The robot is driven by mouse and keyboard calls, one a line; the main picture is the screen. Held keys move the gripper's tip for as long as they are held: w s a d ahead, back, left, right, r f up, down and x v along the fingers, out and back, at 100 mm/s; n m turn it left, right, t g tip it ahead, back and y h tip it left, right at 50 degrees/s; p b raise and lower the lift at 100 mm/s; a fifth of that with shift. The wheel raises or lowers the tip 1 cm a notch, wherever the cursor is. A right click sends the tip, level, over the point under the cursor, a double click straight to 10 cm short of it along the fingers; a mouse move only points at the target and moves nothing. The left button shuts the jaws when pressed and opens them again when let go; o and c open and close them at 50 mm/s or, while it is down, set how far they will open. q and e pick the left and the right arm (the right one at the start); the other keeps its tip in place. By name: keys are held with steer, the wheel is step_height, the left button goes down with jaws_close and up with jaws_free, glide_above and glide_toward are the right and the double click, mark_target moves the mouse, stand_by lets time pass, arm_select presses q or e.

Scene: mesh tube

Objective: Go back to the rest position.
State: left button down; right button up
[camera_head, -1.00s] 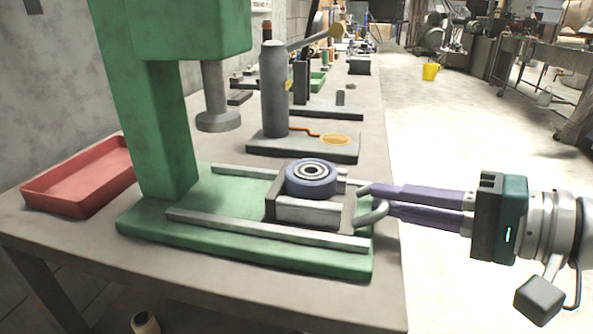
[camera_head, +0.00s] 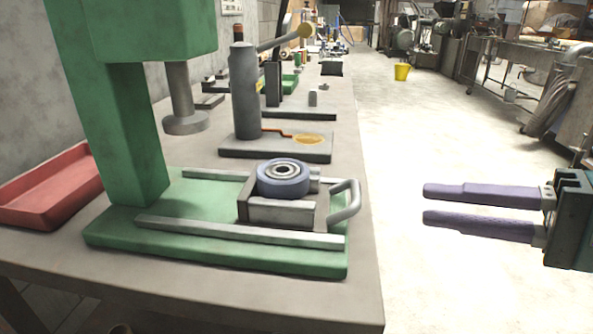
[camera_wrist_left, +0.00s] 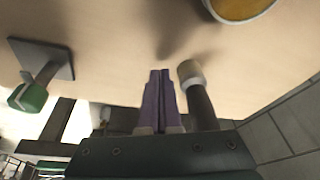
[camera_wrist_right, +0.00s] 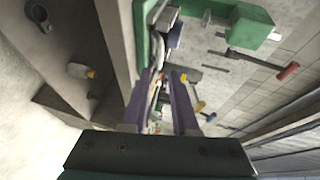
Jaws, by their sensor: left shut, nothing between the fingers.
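My right gripper (camera_head: 425,204) is to the right of the workbench in the head view, over the floor. Its two purple fingers are apart with an empty gap between them. It is clear of the grey loop handle (camera_head: 346,202) on the sliding block. The right wrist view also shows its spread fingers (camera_wrist_right: 161,73) with nothing held. My left gripper (camera_wrist_left: 159,73) shows only in the left wrist view, with its purple fingers together and nothing between them. A dark post with a pale cap (camera_wrist_left: 190,75) stands beside those fingers.
The green press (camera_head: 120,130) stands on the workbench (camera_head: 365,290). A blue ringed bearing (camera_head: 283,178) sits on the block on the press base. A red tray (camera_head: 60,190) lies left. The floor on the right is free around a distant yellow bucket (camera_head: 402,72).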

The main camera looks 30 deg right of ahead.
steer(key=shift+s+d+r, duration=0.15)
steer(key=shift+s+d, duration=0.1)
steer(key=shift+s, duration=0.2)
steer(key=shift+a, duration=0.1)
